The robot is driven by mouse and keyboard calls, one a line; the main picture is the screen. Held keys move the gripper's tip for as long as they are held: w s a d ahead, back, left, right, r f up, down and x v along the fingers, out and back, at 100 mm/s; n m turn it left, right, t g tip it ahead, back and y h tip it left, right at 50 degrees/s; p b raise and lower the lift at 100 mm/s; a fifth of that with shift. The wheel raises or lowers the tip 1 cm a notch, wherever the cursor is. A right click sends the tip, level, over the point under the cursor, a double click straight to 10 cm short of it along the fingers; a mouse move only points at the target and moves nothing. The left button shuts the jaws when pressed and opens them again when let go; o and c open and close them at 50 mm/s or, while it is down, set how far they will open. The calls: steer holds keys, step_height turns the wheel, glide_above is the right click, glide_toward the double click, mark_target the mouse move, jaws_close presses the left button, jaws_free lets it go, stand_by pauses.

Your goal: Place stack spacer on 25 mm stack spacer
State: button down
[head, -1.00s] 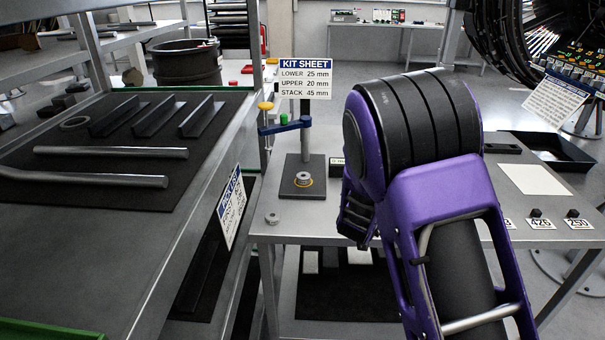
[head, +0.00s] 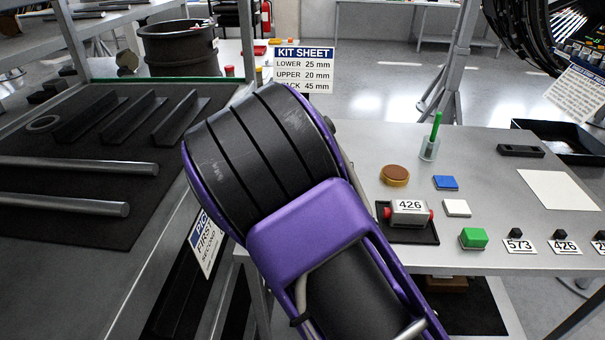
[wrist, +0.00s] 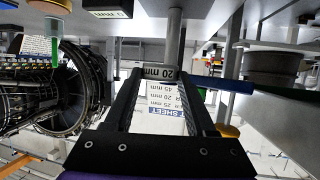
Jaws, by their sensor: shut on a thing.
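In the wrist view, my gripper (wrist: 162,82) is shut on the stack spacer (wrist: 160,73), a small piece marked "20 mm" at the fingertips. A grey post (wrist: 175,35) shows just beyond it; I cannot tell whether the spacer touches the post. In the head view, my own arm hides my gripper, the post stand and the 25 mm stack spacer. The kit sheet (head: 304,70) reads lower 25 mm, upper 20 mm, stack 45 mm. It also shows upside down between the fingers in the wrist view (wrist: 165,100).
A dark mat (head: 60,220) with bars and angle pieces lies on the left bench. A dark drum (head: 180,48) stands behind.

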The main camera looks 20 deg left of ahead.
steer(key=shift+w+f, duration=0.15)
steer(key=shift+f, duration=0.15)
step_height(320, 180, down, 9)
steer(key=shift+f+b, duration=0.1)
steer(key=shift+b, duration=1.15)
steer(key=shift+f, duration=0.2)
steer(key=shift+c, duration=1.1)
jaws_free()
steer(key=shift+r, duration=0.2)
steer(key=shift+s+r, duration=0.15)
steer(key=shift+s, duration=0.25)
steer(key=p+v, duration=0.1)
steer(key=v, duration=1)
steer(key=shift+s, duration=0.2)
